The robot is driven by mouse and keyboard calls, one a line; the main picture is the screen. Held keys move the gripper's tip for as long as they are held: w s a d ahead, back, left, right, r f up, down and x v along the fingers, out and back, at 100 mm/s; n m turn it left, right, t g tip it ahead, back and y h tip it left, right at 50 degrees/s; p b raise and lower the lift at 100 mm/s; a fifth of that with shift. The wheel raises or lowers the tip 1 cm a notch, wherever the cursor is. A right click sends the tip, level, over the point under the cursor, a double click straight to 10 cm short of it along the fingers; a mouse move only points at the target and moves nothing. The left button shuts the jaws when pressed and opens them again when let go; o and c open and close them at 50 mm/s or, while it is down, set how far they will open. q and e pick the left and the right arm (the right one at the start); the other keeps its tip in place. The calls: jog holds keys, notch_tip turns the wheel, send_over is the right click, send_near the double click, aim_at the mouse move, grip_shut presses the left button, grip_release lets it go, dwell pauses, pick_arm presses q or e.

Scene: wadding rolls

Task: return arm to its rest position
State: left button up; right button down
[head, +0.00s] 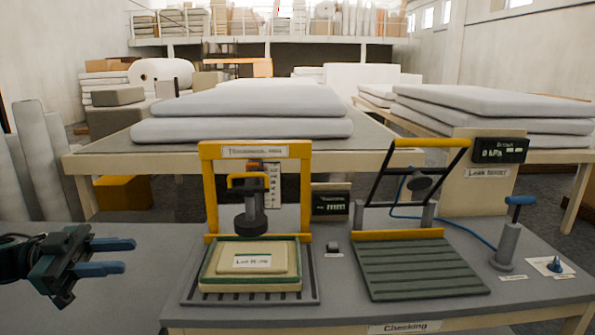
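My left gripper (128,256) comes in from the left edge, over the left part of the grey table. Its two blue fingers point right and stand apart with nothing between them. It is to the left of the thickness press and touches nothing that I can see. My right gripper is not in the head view.
The yellow press frame (209,190) stands over a labelled cream pad (222,262). Right of it are a slatted leak tester plate (420,270), a blue hose (450,228) and a blue-handled post (508,245). Grey wadding slabs (240,128) lie behind. The table's left part is clear.

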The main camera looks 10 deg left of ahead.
pick_arm(q)
jog(key=w+d+f+n+t+y+p, duration=0.2)
jog(key=d+f+n+t+y, duration=0.5)
jog(key=d+f, duration=1.1)
jog(key=s+d+f+n+y, duration=0.2)
jog(key=s+f+n+y, duration=0.1)
jog(key=s+f, duration=0.3)
jog(key=s+d+f+n+g+y+p, duration=0.1)
jog(key=s+d+f+n+y, duration=0.2)
jog(key=s+f, duration=0.3)
notch_tip(320, 180, down, 3)
jog(key=shift+s+r+n+g+y, duration=0.15)
jog(key=shift+n+g+y, duration=0.15)
jog(key=shift+n+y, duration=0.35)
